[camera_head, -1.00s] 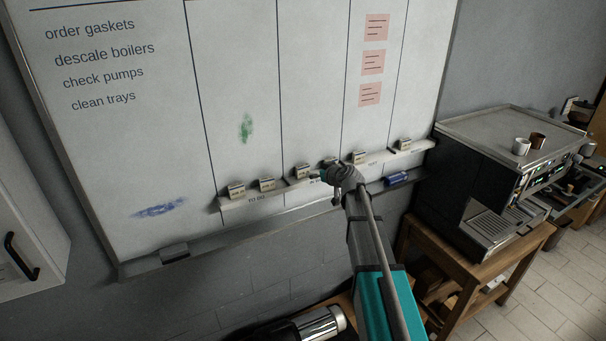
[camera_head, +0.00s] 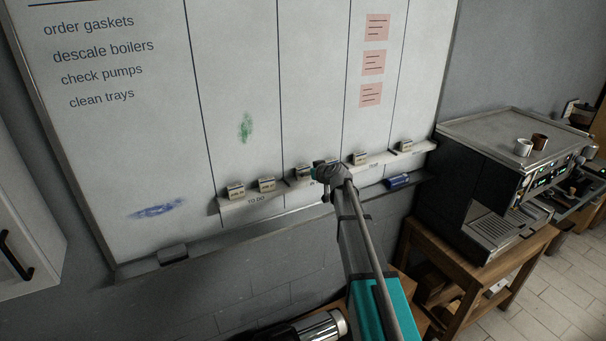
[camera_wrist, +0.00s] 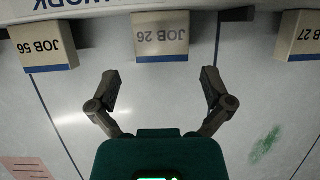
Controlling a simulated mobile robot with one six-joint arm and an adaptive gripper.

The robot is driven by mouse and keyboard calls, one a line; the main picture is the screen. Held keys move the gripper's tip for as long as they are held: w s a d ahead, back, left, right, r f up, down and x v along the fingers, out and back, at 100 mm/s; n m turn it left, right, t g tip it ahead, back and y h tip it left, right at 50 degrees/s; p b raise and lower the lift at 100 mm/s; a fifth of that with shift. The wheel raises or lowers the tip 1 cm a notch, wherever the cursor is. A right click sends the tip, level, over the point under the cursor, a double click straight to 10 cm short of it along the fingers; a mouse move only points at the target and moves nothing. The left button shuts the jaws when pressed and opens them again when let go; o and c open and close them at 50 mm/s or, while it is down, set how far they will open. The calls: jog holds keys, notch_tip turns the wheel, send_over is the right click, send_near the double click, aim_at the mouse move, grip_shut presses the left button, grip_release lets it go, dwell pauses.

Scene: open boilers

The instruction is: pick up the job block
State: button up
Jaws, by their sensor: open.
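The job blocks are small cream blocks with a dark-blue strip, standing in a row on the whiteboard's narrow ledges. In the wrist view, upside down, the JOB 26 block (camera_wrist: 161,39) is in the middle, the JOB 56 block (camera_wrist: 43,46) at left and a block ending in 27 (camera_wrist: 298,38) cut off at right. My gripper (camera_wrist: 160,87) is open and empty, its fingers spread either side of JOB 26's line but short of it. In the head view my gripper (camera_head: 328,180) is at the middle ledge, hiding part of the row.
Other blocks stand on the left ledge (camera_head: 250,202) and further right (camera_head: 360,159). A blue eraser-like object (camera_head: 398,181) lies on the lower tray. An espresso machine (camera_head: 500,190) stands on a wooden table at right. The whiteboard (camera_head: 240,70) is close behind the ledges.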

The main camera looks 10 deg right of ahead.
aim_at(304, 168)
jog(key=shift+b+x, duration=0.85)
jog(key=shift+x, duration=1.65)
jog(key=c, duration=0.9)
jog(key=shift+s+r, duration=0.1)
jog(key=shift+r, duration=0.05)
jog(key=shift+s+r+p, duration=0.2)
jog(key=shift+r+p, duration=0.2)
jog(key=shift+p, duration=0.15)
notch_tip(304, 168, up, 6)
jog(key=p, duration=0.6)
jog(key=shift+r, duration=0.15)
jog(key=s+d, duration=0.2)
jog(key=s, duration=0.4)
jog(key=s+d, duration=0.2)
jog(key=s, duration=0.4)
jog(key=s+d, duration=0.2)
jog(key=s, duration=0.4)
jog(key=shift+s, duration=0.3)
